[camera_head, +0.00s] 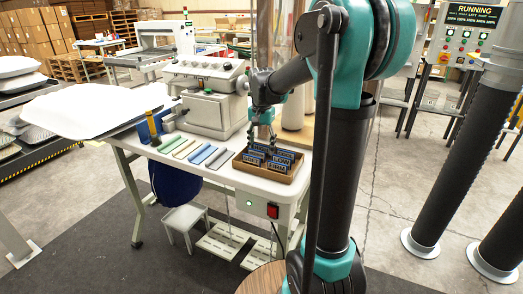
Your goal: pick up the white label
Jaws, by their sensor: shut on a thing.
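My gripper (262,138) is low over the back of a brown cardboard tray (242,178) on the sewing table. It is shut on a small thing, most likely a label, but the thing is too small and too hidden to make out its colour. Several dark blue labels with white print (277,170) stand in rows in the tray, just below and in front of my gripper. I cannot pick out a white label for certain.
Flat coloured strips (203,154) lie left of the tray. The sewing machine (212,110) stands behind them. A white pillow (85,110) lies at the left. A stool (185,218) and pedals are below.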

